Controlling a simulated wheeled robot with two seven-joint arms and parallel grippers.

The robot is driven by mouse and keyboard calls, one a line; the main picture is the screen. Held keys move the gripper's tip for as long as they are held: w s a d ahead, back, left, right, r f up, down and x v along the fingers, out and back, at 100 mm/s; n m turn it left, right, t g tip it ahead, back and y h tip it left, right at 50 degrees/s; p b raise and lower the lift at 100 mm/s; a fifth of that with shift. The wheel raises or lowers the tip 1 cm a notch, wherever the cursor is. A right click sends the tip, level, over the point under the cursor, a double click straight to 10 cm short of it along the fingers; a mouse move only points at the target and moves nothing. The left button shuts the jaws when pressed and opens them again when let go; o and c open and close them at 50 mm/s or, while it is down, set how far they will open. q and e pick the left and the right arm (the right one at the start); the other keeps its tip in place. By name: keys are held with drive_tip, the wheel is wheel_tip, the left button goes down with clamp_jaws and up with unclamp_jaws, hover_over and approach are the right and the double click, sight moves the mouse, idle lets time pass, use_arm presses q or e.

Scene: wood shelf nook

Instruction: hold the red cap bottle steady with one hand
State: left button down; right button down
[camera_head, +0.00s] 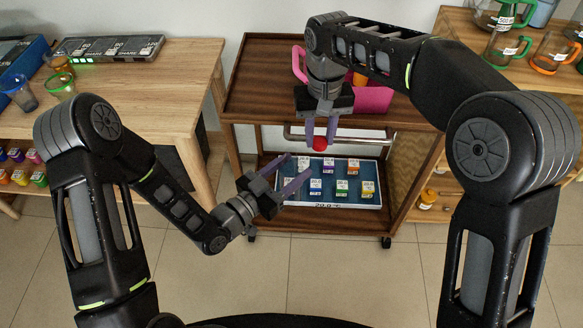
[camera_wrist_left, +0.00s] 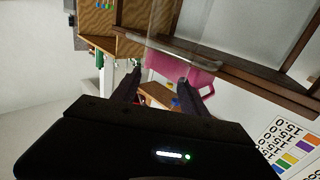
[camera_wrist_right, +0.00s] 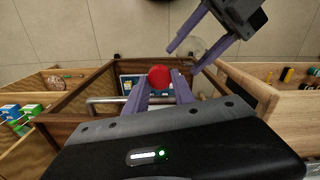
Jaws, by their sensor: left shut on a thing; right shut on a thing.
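The red cap (camera_head: 320,144) sits between the fingertips of my right gripper (camera_head: 320,147), which points down in front of the cart. In the right wrist view the cap (camera_wrist_right: 159,75) shows as a red disc between the closed-in fingers. The bottle's body is clear and hard to see; a faint round glass outline (camera_wrist_right: 197,48) shows near my left gripper (camera_wrist_right: 182,60). In the head view my left gripper (camera_head: 300,163) comes from the lower left, its fingers shut at the body just below the cap. The bottle's exact tilt cannot be told.
A brown wooden cart (camera_head: 262,95) stands behind the grippers. Its lower shelf bears a blue tray (camera_head: 325,198) with several labelled colourful items. A pink pitcher (camera_head: 373,99) stands on the cart top, behind my right arm. A wooden table (camera_head: 150,85) is at left, shelves at right.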

sight(291, 150)
drive_tip(key=shift+m, duration=0.3)
drive_tip(key=a+r, duration=0.2)
drive_tip(key=a, duration=0.1)
drive_tip(key=s+a+r, duration=0.1)
drive_tip(key=a, duration=0.1)
drive_tip(key=shift+s+a+r, duration=0.1)
drive_tip(key=shift+a+r, duration=0.05)
drive_tip(key=shift+r, duration=0.2)
drive_tip(key=r, duration=0.1)
drive_tip(key=m, duration=0.1)
drive_tip(key=r, duration=0.1)
drive_tip(key=shift+s+a+r, duration=0.25)
drive_tip(key=shift+a+r, duration=0.1)
drive_tip(key=shift+s+a+r+m, duration=0.1)
drive_tip(key=shift+r+m, duration=0.05)
drive_tip(key=shift+m, duration=0.15)
drive_tip(key=shift+s, duration=0.25)
drive_tip(key=shift+f, duration=0.25)
drive_tip(key=shift+f, duration=1.9)
